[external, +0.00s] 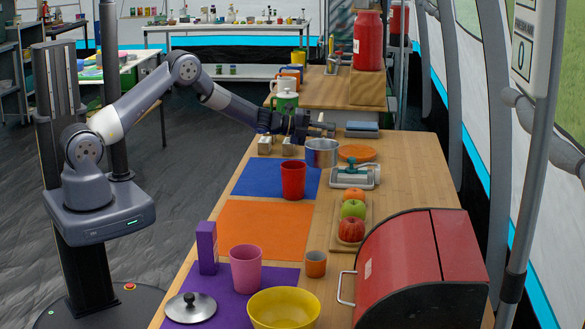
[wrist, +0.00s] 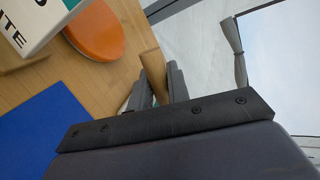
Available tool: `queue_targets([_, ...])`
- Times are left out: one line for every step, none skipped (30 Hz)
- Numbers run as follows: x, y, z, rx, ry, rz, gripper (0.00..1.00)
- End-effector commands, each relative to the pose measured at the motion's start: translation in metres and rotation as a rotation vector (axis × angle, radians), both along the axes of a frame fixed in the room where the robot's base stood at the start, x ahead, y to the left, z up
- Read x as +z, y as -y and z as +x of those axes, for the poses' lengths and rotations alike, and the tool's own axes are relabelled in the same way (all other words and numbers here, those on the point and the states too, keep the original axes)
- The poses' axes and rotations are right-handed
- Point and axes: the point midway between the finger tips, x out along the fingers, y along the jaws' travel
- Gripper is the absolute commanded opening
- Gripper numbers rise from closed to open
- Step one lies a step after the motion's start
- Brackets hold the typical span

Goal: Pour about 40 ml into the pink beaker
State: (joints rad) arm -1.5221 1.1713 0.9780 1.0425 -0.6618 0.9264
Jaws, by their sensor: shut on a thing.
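The pink beaker (external: 246,268) stands upright on the purple mat (external: 277,279) at the front of the table. My gripper (external: 312,126) is far from it, near the table's back, just above and behind a steel pot (external: 322,152) in the external view. In the wrist view my gripper (wrist: 160,88) is shut on a narrow tan piece (wrist: 154,70). Most of the held thing is hidden by the fingers, and I cannot tell what it is. The inside of the pink beaker is not clear.
A red cup (external: 293,179) stands on the blue mat (external: 250,178). An orange plate (external: 357,153) lies right of the pot. A purple box (external: 207,248), yellow bowl (external: 284,309) and small orange cup (external: 316,264) surround the beaker. The orange mat (external: 262,229) is clear.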

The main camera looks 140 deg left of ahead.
Motion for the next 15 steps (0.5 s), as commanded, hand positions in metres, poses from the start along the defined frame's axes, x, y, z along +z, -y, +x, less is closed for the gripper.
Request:
queue_targets([0.008, 0.000, 0.000, 0.000, 0.001, 0.005, 0.00])
queue_targets([0.012, -0.001, 0.000, 0.000, 0.000, 0.005, 0.00])
queue_targets([0.018, -0.001, 0.000, 0.001, 0.001, 0.006, 0.00])
queue_targets([0.023, 0.000, 0.000, 0.001, 0.000, 0.006, 0.00])
queue_targets([0.028, 0.000, 0.000, 0.001, 0.000, 0.006, 0.00])
queue_targets([0.031, 0.000, 0.000, 0.000, 0.000, 0.004, 0.00])
queue_targets([0.034, 0.000, 0.000, 0.000, 0.001, 0.005, 0.00])
queue_targets([0.037, 0.000, 0.000, 0.000, 0.001, 0.005, 0.00])
queue_targets([0.041, 0.000, 0.000, -0.001, 0.001, 0.004, 0.00])
queue_targets([0.044, 0.000, 0.000, -0.001, 0.001, 0.004, 0.00])
queue_targets([0.047, 0.000, 0.000, 0.000, 0.001, 0.005, 0.00])
queue_targets([0.052, 0.000, 0.000, 0.000, 0.001, 0.005, 0.00])
queue_targets([0.055, 0.000, 0.000, 0.001, 0.001, 0.005, 0.00])
queue_targets([0.054, 0.001, 0.003, -0.004, 0.000, 0.002, 0.00])
queue_targets([0.053, 0.002, 0.008, -0.011, 0.001, 0.001, 0.00])
